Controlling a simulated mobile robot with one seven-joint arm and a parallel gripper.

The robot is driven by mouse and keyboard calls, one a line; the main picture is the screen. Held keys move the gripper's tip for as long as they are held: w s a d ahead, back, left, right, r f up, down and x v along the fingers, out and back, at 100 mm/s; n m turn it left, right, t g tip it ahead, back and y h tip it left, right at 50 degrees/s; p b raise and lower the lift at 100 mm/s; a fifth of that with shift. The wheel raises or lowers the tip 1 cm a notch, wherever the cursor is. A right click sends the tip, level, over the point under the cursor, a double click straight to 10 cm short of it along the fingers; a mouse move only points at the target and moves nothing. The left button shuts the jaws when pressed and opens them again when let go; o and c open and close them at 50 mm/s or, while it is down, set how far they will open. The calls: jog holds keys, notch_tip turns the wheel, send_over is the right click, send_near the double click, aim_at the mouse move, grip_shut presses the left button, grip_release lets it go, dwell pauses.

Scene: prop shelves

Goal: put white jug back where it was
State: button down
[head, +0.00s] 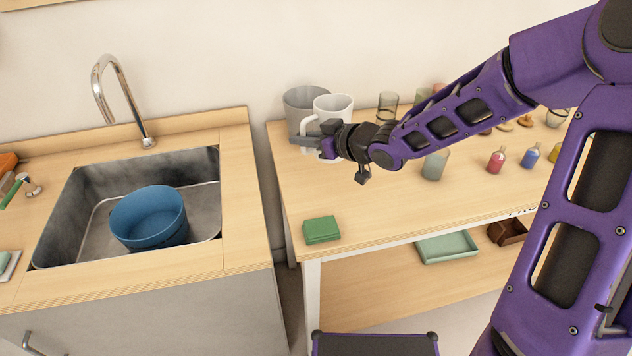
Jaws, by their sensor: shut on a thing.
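The white jug (341,106) is at the left end of the wooden shelf top, upright, with its handle on the left. My gripper (318,143) is shut on the jug, near its handle and lower side. My gripper and wrist hide the lower part of the jug, so I cannot tell whether its base touches the shelf top. A grey pot (303,100) stands just behind and to the left of the jug, partly covered by it.
A green box (322,230) lies at the shelf's front left corner. A glass (387,104), a grey-green bottle (435,164) and several small coloured bottles stand to the right. A sink with a blue bucket (149,217) is at left, across a narrow gap.

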notch_tip(320, 180, down, 10)
jog(key=b, duration=0.3)
jog(key=shift+r, duration=0.1)
jog(key=shift+f, duration=0.2)
jog(key=c, duration=0.9)
grip_release()
jog(key=shift+r, duration=0.25)
jog(key=p+v, duration=0.3)
jog(key=v, duration=0.9)
jog(key=shift+f, duration=0.1)
